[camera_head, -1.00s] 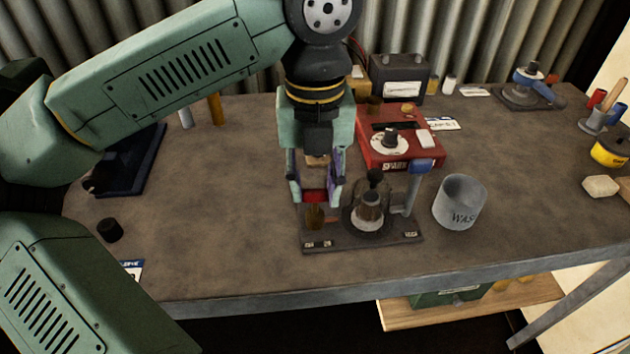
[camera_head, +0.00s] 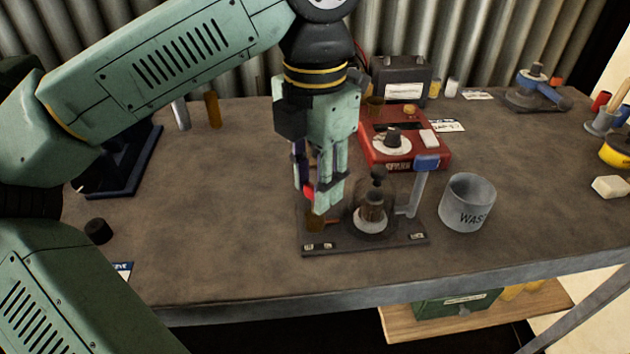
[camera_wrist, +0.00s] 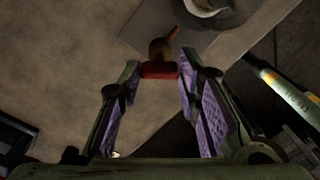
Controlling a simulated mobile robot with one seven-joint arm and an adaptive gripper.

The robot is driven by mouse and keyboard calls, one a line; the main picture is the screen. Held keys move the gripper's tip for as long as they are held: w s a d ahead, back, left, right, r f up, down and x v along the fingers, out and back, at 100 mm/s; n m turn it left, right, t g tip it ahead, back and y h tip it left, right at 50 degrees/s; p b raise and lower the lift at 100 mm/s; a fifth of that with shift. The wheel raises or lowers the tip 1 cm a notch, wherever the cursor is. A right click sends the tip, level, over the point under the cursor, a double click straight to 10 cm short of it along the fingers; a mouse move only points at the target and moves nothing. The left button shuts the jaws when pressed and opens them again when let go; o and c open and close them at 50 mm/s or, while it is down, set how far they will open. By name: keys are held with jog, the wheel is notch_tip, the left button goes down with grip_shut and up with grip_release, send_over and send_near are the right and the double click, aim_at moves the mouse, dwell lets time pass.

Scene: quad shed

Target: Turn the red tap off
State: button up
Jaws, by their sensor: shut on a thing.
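The red tap handle (camera_head: 309,192) shows as a small red patch between my fingers in the head view. In the wrist view the red handle (camera_wrist: 159,70) is a short bar across the fingertips, with a brass body (camera_wrist: 160,48) beyond it. The brass tap body (camera_head: 315,219) stands on the left part of a dark base plate (camera_head: 345,244). My gripper (camera_head: 318,200) points down over the tap and is shut on the red handle; it also shows in the wrist view (camera_wrist: 158,75). My fingers hide part of the handle in the head view.
Right of the tap on the plate stand a dark round fitting (camera_head: 372,210) and a blue-topped lever (camera_head: 425,165). A grey waste cup (camera_head: 467,203) is close on the right. A red box (camera_head: 405,150) stands behind.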

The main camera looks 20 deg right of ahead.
jog(key=m, duration=0.3)
jog(key=shift+m, duration=2.2)
jog(key=o, duration=1.1)
jog(key=shift+o, duration=0.2)
notch_tip(320, 180, up, 8)
jog(key=shift+f, duration=0.2)
